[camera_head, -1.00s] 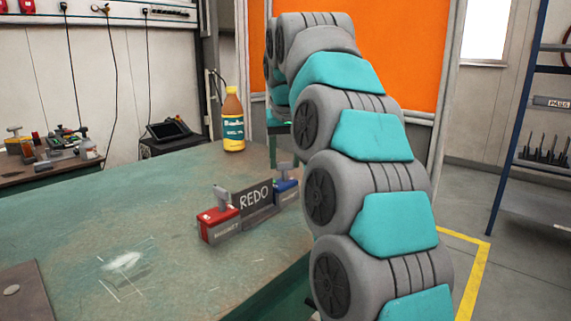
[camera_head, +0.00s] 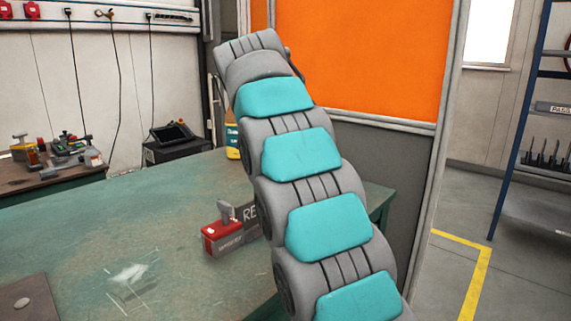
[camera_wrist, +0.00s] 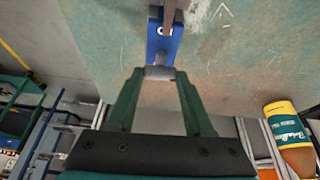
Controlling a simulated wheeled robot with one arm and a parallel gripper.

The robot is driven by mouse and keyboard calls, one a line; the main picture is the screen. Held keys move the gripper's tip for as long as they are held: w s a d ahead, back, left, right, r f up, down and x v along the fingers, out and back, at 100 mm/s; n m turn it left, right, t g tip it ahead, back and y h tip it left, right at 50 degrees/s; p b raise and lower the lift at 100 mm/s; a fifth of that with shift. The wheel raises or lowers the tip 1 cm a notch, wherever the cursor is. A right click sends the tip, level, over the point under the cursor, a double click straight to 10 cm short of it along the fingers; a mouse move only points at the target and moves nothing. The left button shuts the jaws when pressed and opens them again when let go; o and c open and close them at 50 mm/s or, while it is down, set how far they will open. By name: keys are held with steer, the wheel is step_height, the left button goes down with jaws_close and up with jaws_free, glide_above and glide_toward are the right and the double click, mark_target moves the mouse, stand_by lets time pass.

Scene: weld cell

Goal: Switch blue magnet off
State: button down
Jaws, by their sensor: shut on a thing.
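The blue magnet (camera_wrist: 163,42) sits on the green table and shows at the top centre of the wrist view. Its grey switch handle (camera_wrist: 159,73) points toward me, between my fingertips. My gripper (camera_wrist: 159,76) is shut on this handle. In the head view my arm hides the blue magnet and my gripper. Which way the switch is set cannot be read.
A red magnet (camera_head: 222,239) and part of the REDO plate (camera_head: 248,214) stand left of my arm on the table (camera_head: 70,225). The table's left part is mostly clear.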

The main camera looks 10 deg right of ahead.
steer(key=shift+m, duration=0.4)
steer(key=shift+c, duration=1.4)
jaws_free()
